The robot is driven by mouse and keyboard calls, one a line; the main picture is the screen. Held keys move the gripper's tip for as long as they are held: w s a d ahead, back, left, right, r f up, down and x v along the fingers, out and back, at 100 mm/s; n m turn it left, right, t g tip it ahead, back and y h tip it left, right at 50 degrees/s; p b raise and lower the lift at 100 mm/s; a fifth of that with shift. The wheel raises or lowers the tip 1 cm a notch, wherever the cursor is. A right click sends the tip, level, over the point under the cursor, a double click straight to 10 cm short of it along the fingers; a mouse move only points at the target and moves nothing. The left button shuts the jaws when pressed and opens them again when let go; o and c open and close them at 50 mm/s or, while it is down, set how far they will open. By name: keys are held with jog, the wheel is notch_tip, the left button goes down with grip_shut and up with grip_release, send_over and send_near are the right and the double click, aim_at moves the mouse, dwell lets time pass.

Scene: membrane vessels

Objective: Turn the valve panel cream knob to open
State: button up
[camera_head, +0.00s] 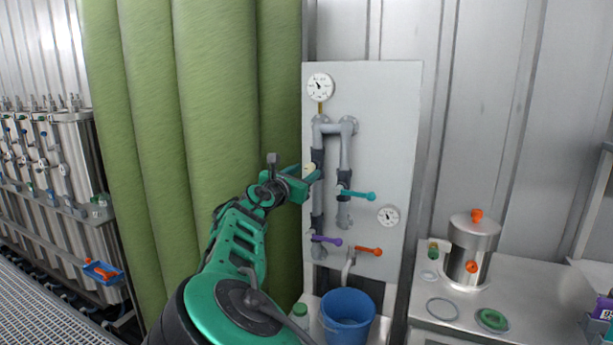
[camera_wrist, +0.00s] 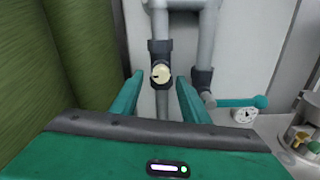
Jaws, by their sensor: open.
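The cream knob (camera_wrist: 161,73) is a small round dial with a dark mark, set on a dark fitting of the left grey pipe. In the head view the cream knob (camera_head: 309,169) shows only in part beside my gripper. The valve panel (camera_head: 390,120) is a pale upright board with grey pipes and several handles. My gripper (camera_wrist: 158,82) is open, its two green fingers on either side of the knob in the wrist view, with nothing between them touching. In the head view my gripper (camera_head: 306,180) is at the panel's left side. The exact gap to the knob cannot be told.
A teal lever (camera_head: 358,195) lies right of the knob, with a purple lever (camera_head: 326,240) and an orange lever (camera_head: 368,251) below. Gauges (camera_head: 320,87) are on the panel. A blue bucket (camera_head: 348,312) stands below. Green columns (camera_head: 200,120) rise close on the left.

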jog(key=v, duration=0.9)
jog(key=shift+a, duration=0.1)
